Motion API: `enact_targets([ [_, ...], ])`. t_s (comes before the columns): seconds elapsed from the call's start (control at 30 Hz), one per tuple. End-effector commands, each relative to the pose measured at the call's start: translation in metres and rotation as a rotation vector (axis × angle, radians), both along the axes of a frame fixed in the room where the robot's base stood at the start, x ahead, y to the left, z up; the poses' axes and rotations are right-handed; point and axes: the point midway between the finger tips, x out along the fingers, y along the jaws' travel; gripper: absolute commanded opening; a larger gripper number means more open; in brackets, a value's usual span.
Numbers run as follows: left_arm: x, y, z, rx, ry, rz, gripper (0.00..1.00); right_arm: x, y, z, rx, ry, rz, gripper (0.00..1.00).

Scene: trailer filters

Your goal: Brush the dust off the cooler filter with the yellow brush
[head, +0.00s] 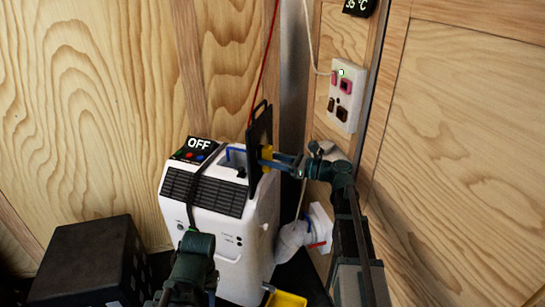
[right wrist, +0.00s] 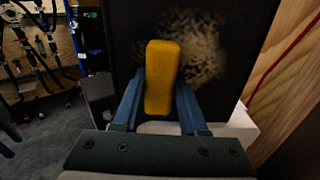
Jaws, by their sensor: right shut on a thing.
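The cooler filter (head: 259,140) is a dark panel standing upright at the right side of the white cooler (head: 232,250), seen nearly edge-on. In the right wrist view its dark face (right wrist: 240,85) carries a tan dust patch (right wrist: 203,40). My right gripper (head: 276,158) is shut on the yellow brush (head: 266,153), which is in front of the filter and overlaps the left part of the dust in the right wrist view (right wrist: 160,80). I cannot tell whether it touches the filter. My left gripper (head: 198,195) is at the cooler's front; its jaws are unclear.
A black box (head: 92,262) stands at left. A wall socket panel (head: 346,97) is at right, with a white cable above. A white hose (head: 291,241) joins the wall beside the cooler. A yellow container (head: 287,299) is at the bottom. The cooler display reads OFF.

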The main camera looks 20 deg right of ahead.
Motion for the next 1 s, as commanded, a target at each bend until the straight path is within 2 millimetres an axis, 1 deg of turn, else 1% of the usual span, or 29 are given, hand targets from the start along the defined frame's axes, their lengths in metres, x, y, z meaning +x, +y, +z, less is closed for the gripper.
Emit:
enact_targets([
  [0.03,0.0,0.0,0.0,0.0,0.0,0.0,0.42,-0.002,0.005,0.0,0.002,0.0,0.007,0.0],
  [0.27,0.0,0.0,0.0,0.0,0.0,0.0,0.42,-0.004,0.007,0.0,0.002,0.0,0.008,0.0],
  [0.6,0.0,0.0,0.0,0.0,0.0,0.0,0.42,-0.027,0.021,0.0,0.002,0.0,0.009,0.0],
  [0.7,0.0,0.0,0.0,0.0,0.0,0.0,0.42,-0.031,0.023,0.0,0.002,0.0,0.009,0.0],
  [0.87,0.0,0.0,0.0,0.0,0.0,0.0,0.42,-0.031,0.023,0.001,0.002,0.0,0.008,0.0],
  [1.0,0.0,0.0,0.007,0.0,0.0,0.0,0.42,-0.031,0.022,0.007,0.002,0.0,0.008,0.0],
])
